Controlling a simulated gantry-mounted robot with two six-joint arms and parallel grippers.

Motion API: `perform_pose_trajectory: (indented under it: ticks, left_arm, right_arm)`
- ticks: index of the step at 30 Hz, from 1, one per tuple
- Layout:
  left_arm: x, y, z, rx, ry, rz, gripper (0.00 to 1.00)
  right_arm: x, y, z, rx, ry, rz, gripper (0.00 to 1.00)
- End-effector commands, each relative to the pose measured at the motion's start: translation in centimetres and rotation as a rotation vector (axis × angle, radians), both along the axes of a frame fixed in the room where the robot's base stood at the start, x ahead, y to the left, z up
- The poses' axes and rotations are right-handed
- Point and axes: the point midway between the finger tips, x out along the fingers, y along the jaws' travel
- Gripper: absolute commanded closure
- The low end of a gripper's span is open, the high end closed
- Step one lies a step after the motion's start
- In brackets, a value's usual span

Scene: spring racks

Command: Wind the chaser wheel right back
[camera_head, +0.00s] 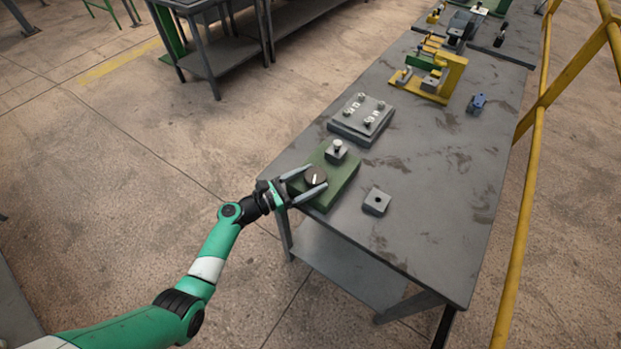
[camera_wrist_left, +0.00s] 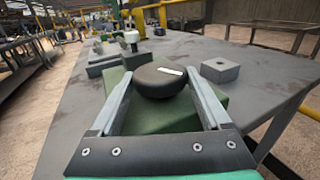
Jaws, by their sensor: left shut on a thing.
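The wheel (camera_head: 316,177) is a dark round knob with a white mark on top. It sits on a green block (camera_head: 342,184) near the table's front left edge. My left gripper (camera_head: 309,183) has its two fingers on either side of the wheel and is shut on it. The left wrist view shows the wheel (camera_wrist_left: 160,78) between the finger ends, with its white mark (camera_wrist_left: 170,71) toward the right of its top. A small grey block with a white-topped post (camera_head: 337,149) stands at the back of the green block. My right gripper is not in view.
A grey block with a hole (camera_head: 376,202) lies right of the green block. A grey plate with several white-topped posts (camera_head: 362,118) is behind. A yellow stand (camera_head: 445,80) and a blue part (camera_head: 477,103) are farther back. The table's right side (camera_head: 440,220) is clear. A yellow railing (camera_head: 524,215) runs along the right.

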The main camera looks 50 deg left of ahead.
Motion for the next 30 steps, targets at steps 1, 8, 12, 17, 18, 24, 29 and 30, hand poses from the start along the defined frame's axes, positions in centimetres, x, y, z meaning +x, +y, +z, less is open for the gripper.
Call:
perform_pose_trajectory:
  ticks: [1,8,12,17,18,24,29,30]
  left_arm:
    - [0.0,-0.1,0.1,0.001,0.0,0.01,0.75]
    - [0.0,-0.4,0.2,0.0,0.0,0.103,0.75]
    - [0.0,-0.6,0.1,0.0,0.001,0.203,0.75]
    - [0.1,-0.9,-0.1,0.003,-0.001,0.343,0.75]
    - [0.1,-1.0,-0.1,0.003,-0.001,0.38,0.75]
    - [0.2,-1.3,-0.2,0.003,-0.001,0.57,0.75]
    - [0.4,-1.4,-0.3,0.001,-0.001,0.722,0.75]
    - [0.4,-1.5,-0.3,0.0,-0.001,0.76,0.75]
  right_arm:
    - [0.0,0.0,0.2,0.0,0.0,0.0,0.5]
    - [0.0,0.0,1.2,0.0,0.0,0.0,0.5]
    - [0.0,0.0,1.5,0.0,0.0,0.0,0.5]
    - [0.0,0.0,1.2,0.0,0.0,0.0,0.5]
    - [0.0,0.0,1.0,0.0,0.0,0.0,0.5]
    - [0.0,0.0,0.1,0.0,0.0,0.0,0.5]
    - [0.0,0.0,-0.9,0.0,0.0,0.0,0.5]
    - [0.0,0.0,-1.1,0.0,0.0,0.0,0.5]
